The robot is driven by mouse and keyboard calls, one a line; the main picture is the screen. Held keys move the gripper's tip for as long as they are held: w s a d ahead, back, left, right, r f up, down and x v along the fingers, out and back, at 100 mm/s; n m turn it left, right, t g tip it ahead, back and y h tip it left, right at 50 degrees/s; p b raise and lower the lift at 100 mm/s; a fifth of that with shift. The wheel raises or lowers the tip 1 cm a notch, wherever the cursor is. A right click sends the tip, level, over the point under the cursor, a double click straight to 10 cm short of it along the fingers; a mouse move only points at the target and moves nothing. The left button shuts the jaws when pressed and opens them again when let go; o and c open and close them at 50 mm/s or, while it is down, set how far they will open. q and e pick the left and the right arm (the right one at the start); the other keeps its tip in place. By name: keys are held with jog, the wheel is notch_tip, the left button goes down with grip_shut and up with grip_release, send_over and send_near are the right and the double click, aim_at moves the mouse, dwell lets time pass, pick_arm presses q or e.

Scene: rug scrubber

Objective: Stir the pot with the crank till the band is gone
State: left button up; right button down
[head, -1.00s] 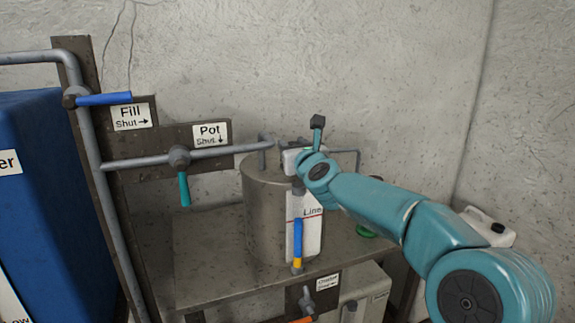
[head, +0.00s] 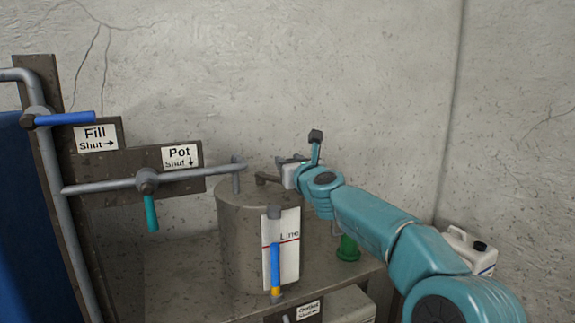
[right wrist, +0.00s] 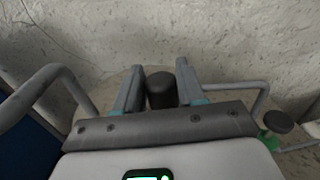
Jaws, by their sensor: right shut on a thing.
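The pot (head: 235,235) is a grey metal cylinder on a metal bench. The crank (head: 268,180) shows as a short dark arm above the pot's top. My right gripper (head: 288,172) is over the pot's right side. In the right wrist view its fingers stand either side of the crank's dark round knob (right wrist: 160,90), shut on it. A sight tube (head: 275,262) on the pot's front shows a tall blue column above a thin yellow-orange band (head: 276,292). A white card behind it carries a red mark labelled Line. My left gripper is out of view.
The Fill valve's blue lever (head: 65,119) points right; the Pot valve's teal lever (head: 152,213) hangs down. A grey pipe (head: 105,186) runs to the pot. A green object (head: 348,248) and a white jug (head: 468,250) stand right, near my arm. The bench's left part is clear.

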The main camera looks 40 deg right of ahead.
jog(key=shift+d, duration=0.2)
dwell(0.3)
jog(key=c, duration=0.8)
grip_release()
jog(key=shift+s+a, duration=0.1)
jog(key=shift+a, duration=0.05)
jog(key=b+v, duration=0.3)
jog(key=v, duration=1.3)
jog(key=shift+f, duration=0.1)
